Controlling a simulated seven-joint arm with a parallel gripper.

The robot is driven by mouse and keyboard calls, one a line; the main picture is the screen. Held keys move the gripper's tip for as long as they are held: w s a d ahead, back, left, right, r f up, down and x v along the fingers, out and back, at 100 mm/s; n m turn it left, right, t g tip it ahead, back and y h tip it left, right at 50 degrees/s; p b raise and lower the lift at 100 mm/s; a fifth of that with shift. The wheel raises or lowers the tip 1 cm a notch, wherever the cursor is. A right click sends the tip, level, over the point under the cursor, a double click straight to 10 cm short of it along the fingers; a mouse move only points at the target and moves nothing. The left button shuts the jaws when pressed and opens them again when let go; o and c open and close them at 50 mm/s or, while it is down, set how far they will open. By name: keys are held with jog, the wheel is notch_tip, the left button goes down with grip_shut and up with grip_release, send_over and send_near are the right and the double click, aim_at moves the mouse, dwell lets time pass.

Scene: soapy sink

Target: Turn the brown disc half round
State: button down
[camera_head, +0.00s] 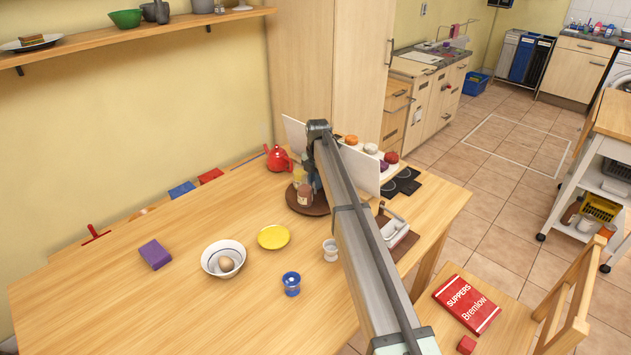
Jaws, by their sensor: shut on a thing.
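The brown disc (305,209) lies flat near the far right part of the wooden table. Several small jars stand on it, among them a brown one (305,194) and a yellowish one (299,175). My arm crosses in front from the lower right and hides the disc's right part. My gripper (316,184) reaches down at the disc, beside the jars. It is shut on the disc, though its fingertips and the exact place of contact are mostly hidden.
A red teapot (278,158) stands just behind the disc. A yellow plate (273,236), a bowl with an egg (223,259), a blue cup (291,284) and a white cup (330,250) stand in front.

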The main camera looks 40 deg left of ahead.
jog(key=c, duration=1)
grip_release()
jog(key=r, duration=1.3)
jog(key=shift+d+r, duration=0.3)
jog(key=shift+r, duration=0.1)
